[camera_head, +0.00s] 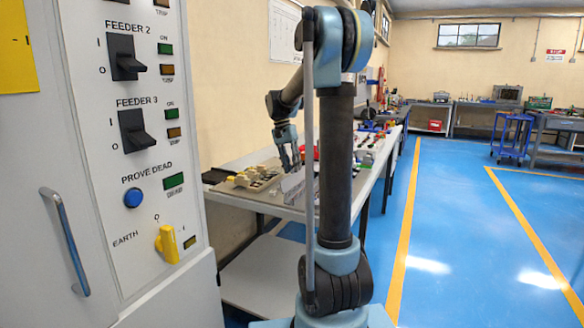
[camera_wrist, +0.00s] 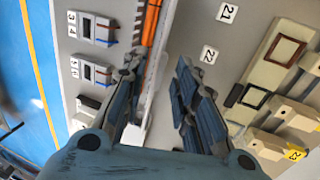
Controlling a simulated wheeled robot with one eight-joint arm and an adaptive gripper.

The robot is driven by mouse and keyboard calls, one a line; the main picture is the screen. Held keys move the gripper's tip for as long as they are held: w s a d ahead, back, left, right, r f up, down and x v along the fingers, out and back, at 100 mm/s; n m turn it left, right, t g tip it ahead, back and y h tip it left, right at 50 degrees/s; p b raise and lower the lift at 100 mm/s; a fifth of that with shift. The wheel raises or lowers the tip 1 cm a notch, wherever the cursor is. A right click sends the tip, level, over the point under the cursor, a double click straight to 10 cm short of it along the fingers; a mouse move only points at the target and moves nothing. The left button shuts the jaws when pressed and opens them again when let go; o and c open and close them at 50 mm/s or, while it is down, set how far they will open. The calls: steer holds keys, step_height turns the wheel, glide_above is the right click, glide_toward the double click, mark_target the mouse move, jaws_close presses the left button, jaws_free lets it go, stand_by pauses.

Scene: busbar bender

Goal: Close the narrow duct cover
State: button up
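In the wrist view, a narrow duct (camera_wrist: 151,22) with an orange inside runs from the top edge down between my fingers. A pale long strip (camera_wrist: 162,50) stands along its right side. It looks like the duct's cover, standing open, but I cannot tell for sure. My gripper (camera_wrist: 157,78) is open, with one dark finger on each side of the strip. I see no contact, and the lower part of the strip is hidden by my gripper. In the head view, my gripper (camera_head: 289,160) points down over the bench, and the duct is too small to make out.
The bench (camera_head: 290,212) carries a board with beige blocks (camera_head: 256,178). The wrist view shows switch-like parts (camera_wrist: 92,28) on the left and terminal blocks (camera_wrist: 275,60) on the right. A grey cabinet (camera_head: 105,190) stands close on the left. The blue floor (camera_head: 450,230) on the right is clear.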

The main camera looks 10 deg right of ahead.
jaws_close()
steer(key=shift+d, duration=0.1)
steer(key=s+d+t+y, duration=0.1)
steer(key=y, duration=0.1)
steer(key=s+d+t+y, duration=0.1)
steer(key=d+t+y, duration=0.1)
steer(key=s+d+t+y, duration=0.1)
steer(key=t+y, duration=0.1)
steer(key=shift+s+d+f+y, duration=0.2)
steer(key=shift+d+y, duration=0.15)
steer(key=shift+y, duration=0.05)
steer(key=d+f+t+y, duration=0.1)
steer(key=s+d+t+y, duration=0.1)
steer(key=y, duration=0.1)
steer(key=shift+s+f, duration=0.2)
steer(key=shift+f, duration=0.2)
steer(key=f+t+y, duration=0.1)
steer(key=d+f+t+y, duration=0.1)
steer(key=y, duration=0.1)
steer(key=shift+s, duration=0.4)
steer(key=shift+s+f+t+y, duration=0.15)
steer(key=shift+f+t+y, duration=0.4)
steer(key=shift+t+y, duration=0.3)
